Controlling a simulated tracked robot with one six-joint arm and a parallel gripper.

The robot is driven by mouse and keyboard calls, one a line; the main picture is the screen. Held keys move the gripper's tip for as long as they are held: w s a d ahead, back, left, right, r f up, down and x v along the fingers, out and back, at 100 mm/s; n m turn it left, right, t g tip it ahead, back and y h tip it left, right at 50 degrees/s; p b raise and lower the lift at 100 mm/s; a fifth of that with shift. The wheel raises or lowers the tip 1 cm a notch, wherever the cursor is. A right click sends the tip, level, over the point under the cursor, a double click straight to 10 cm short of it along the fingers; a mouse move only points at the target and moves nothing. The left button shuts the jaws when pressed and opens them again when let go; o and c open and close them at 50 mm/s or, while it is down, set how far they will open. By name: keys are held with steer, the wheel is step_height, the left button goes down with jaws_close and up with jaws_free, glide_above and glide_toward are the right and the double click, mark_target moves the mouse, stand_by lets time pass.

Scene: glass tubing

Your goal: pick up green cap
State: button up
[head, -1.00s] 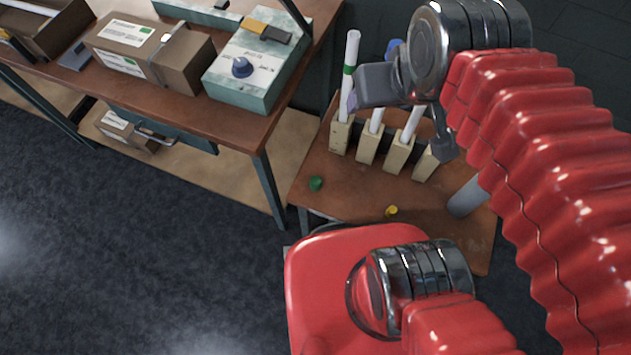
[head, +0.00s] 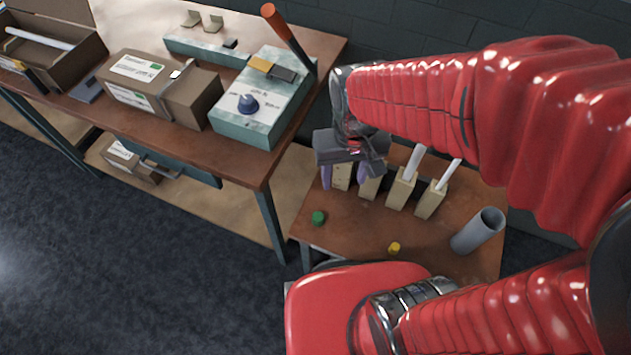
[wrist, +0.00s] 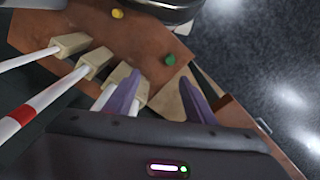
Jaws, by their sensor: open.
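The green cap (head: 318,218) lies on the small brown table (head: 345,242), near its left front edge. It also shows in the wrist view (wrist: 170,60), beyond my fingertips. My gripper (head: 344,186) is open and empty, with its two purple fingers pointing down over the holders at the back left of the small table. The cap is apart from the fingers, to the front and left of them in the head view. In the wrist view, the two purple fingers (wrist: 160,92) stand well apart with the cap between and beyond them.
A yellow cap (head: 394,248) lies right of the green one. Several pale holders (head: 401,190) with white tubes stand along the back, and a grey cylinder (head: 479,231) stands at the right. A taller workbench (head: 262,165) with boxes borders the left. Table around the green cap is clear.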

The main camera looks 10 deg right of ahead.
steer(key=w+a+f+m, duration=0.2)
steer(key=f+m, duration=0.1)
steer(key=f, duration=0.4)
steer(key=w+a+f+m, duration=0.2)
steer(key=f+m, duration=0.1)
steer(key=f, duration=0.5)
steer(key=shift+w+a+m+g, duration=0.15)
steer(key=shift+w+m+g, duration=0.1)
steer(key=shift+m+g, duration=0.05)
steer(key=shift+f, duration=0.15)
glide_above(318, 216)
steer(key=shift+d+f, duration=0.2)
steer(key=shift+f, duration=3.95)
steer(key=shift+f, duration=0.15)
steer(key=shift+a+f, duration=0.2)
steer(key=shift+f, duration=2.3)
steer(key=shift+c, duration=0.5)
